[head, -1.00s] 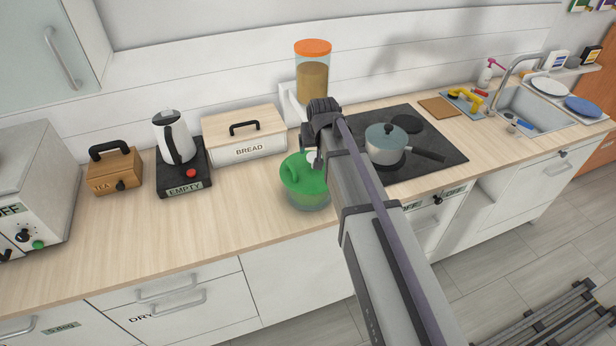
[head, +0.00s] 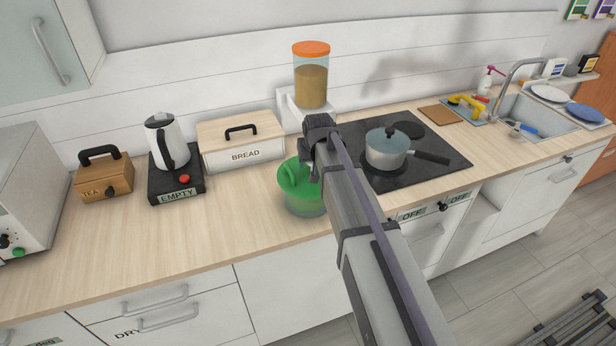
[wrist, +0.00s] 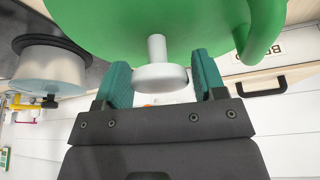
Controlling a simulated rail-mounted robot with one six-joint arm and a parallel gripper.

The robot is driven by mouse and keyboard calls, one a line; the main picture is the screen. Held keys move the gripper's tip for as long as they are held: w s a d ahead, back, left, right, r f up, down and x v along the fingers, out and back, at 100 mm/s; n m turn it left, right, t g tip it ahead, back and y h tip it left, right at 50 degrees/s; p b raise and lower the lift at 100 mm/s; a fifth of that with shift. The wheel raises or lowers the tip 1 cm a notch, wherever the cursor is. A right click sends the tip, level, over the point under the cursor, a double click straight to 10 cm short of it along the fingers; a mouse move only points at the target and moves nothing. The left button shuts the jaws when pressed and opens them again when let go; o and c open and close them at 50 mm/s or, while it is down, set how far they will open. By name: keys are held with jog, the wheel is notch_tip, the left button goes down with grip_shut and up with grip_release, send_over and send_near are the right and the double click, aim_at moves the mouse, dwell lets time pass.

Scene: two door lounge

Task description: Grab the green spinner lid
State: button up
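The green spinner lid (head: 294,182) sits on a clear bowl (head: 306,207) on the counter, left of the stove, with a raised green handle on its left. My gripper (head: 312,170) is at the lid's upper right side, and my arm hides part of the lid. In the wrist view the lid (wrist: 150,20) fills the top, with a white knob (wrist: 160,77) sticking out from it. My gripper's two teal fingers (wrist: 162,75) stand apart on either side of the knob, close to it. I cannot tell whether they touch it.
A bread box (head: 245,153) stands behind the lid at left. A jar with an orange cap (head: 311,78) stands behind it, and a lidded pot (head: 385,150) is on the stove at right. The kettle (head: 167,142) is farther left. The counter front left of the lid is clear.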

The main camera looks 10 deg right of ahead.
jog(key=c, duration=1.1)
